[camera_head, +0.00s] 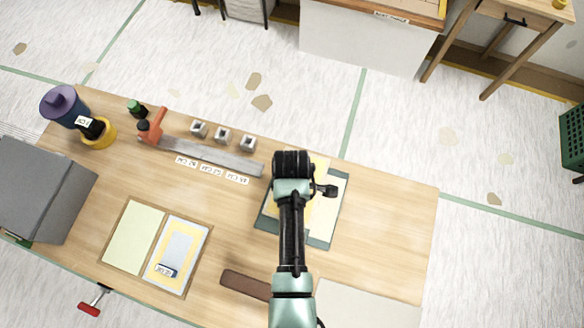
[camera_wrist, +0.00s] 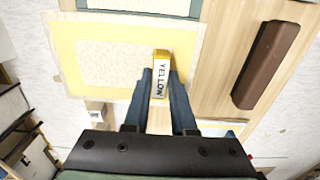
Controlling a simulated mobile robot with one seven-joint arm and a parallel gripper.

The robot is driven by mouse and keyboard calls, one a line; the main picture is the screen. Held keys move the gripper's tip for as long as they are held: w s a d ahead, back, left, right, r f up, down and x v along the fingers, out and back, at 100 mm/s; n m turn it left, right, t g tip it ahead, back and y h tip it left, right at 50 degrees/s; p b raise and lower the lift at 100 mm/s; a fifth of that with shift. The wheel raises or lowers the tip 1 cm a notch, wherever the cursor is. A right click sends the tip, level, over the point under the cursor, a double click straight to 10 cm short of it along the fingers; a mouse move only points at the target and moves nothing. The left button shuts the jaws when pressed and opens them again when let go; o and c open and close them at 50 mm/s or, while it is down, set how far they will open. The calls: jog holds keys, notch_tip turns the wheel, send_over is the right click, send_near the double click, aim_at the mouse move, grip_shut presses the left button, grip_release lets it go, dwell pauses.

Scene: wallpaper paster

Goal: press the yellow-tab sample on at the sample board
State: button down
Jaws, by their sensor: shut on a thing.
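My gripper (camera_wrist: 163,85) is shut on the yellow tab (camera_wrist: 161,65), which reads YELLOW, in the wrist view. The tab is at one edge of the yellow-tab sample (camera_wrist: 95,58), a sheet with a yellow border and a cream speckled centre. In the head view my arm stands over a green-edged board (camera_head: 341,205), seemingly the sample board, and hides the fingers. The board's edge (camera_wrist: 195,8) shows at the top of the wrist view. I cannot tell whether the sheet touches the board.
A brown bar (camera_head: 246,284) lies left of my arm. A wooden tray (camera_head: 153,238) holds a pale green sheet and a blue-tabbed sample. A metal straightedge (camera_head: 215,157), several small metal blocks (camera_head: 222,135) and a grey box (camera_head: 40,190) are further left.

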jog(key=shift+r, duration=0.1)
notch_tip(320, 180, down, 9)
jog(key=b, duration=0.6)
jog(key=shift+d+b, duration=0.1)
jog(key=shift+b, duration=0.2)
jog(key=shift+f+b, duration=1.2)
jog(key=shift+f, duration=0.45)
dwell(1.1)
jog(key=c, duration=0.7)
grip_release()
jog(key=shift+o, duration=0.2)
